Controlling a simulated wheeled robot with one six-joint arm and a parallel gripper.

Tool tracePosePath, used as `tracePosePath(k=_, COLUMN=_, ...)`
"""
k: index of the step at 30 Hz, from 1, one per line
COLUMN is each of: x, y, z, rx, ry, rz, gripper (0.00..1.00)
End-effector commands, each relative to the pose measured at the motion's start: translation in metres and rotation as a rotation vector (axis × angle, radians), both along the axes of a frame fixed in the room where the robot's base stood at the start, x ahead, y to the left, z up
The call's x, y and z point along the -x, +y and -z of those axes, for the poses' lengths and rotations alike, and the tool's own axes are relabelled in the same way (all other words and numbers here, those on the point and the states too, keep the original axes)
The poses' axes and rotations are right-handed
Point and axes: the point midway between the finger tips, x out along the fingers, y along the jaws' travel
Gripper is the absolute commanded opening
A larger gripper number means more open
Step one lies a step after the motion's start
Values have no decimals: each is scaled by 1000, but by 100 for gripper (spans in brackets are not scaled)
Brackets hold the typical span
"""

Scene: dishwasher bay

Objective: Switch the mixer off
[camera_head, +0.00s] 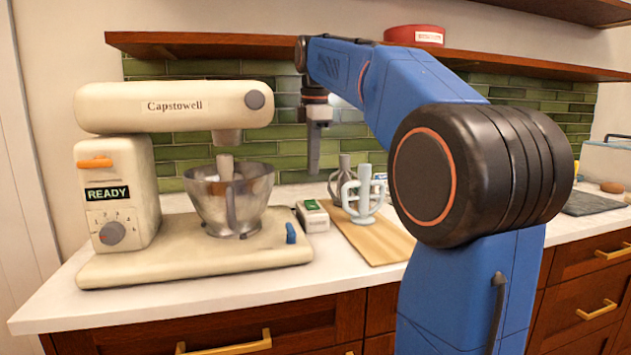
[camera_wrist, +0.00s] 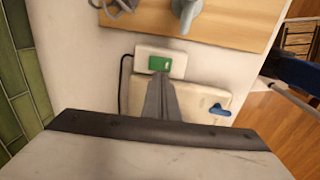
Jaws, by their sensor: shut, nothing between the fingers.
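The cream mixer (camera_head: 175,108) stands on the left of the counter, its head level over a metal bowl (camera_head: 232,200). Its display (camera_head: 107,194) reads READY. An orange lever (camera_head: 95,163) and a grey dial (camera_head: 112,232) are on its column, and a blue lever (camera_head: 290,233) is on its base. A small white box with a green switch (camera_head: 312,205) sits beside the base; the wrist view shows the switch (camera_wrist: 159,63) and a dark cord. My gripper (camera_head: 314,170) is shut and empty, pointing down above the box. In the wrist view its fingertips (camera_wrist: 161,78) appear close to the switch; contact cannot be told.
A wooden board (camera_head: 372,240) right of the box holds a pale blue beater (camera_head: 363,195) and a grey whisk-like attachment (camera_head: 346,175). A shelf (camera_head: 220,45) with a red container (camera_head: 414,36) runs above. A dark mat (camera_head: 592,204) lies far right. The counter front edge is clear.

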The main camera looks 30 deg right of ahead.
Motion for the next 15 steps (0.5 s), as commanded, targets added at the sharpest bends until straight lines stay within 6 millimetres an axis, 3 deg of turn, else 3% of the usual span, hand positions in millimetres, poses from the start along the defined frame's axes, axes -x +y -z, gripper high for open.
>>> tracePosePath(k=6, x=4, y=1, z=-38, rx=1, ry=-2, rz=0, gripper=0)
tracePosePath(k=15, x=7, y=2, z=-59, rx=0, ry=1, rz=0, gripper=0)
